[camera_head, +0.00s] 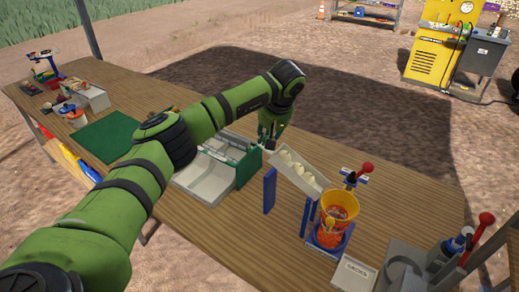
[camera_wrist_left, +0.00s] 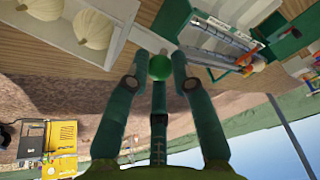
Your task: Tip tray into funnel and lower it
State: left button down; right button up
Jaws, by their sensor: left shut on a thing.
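A light grey tray (camera_head: 318,188) holds several pale onions (camera_head: 297,167) and slopes down to the right, its low end by the orange funnel (camera_head: 340,202). The funnel stands upright on a blue base. My left gripper (camera_head: 269,139) is at the raised far-left end of the tray. Blue uprights (camera_head: 270,190) stand beside the tray. My right gripper is not in view.
A grey and green bin (camera_head: 205,178) stands left of the tray on the wooden table (camera_head: 225,222). A grey box (camera_head: 354,272) and red-knobbed levers (camera_head: 487,219) crowd the near right. A green mat (camera_head: 110,137) and small items lie far left.

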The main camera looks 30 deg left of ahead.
pick_arm(q)
jog(key=shift+s+d+r+y+p, duration=0.1)
jog(key=shift+d+r+y+p, duration=0.25)
jog(key=shift+d+r+y, duration=0.45)
jog(key=shift+d+r, duration=0.1)
jog(key=c, duration=1.1)
grip_release()
jog(key=v, duration=1.2)
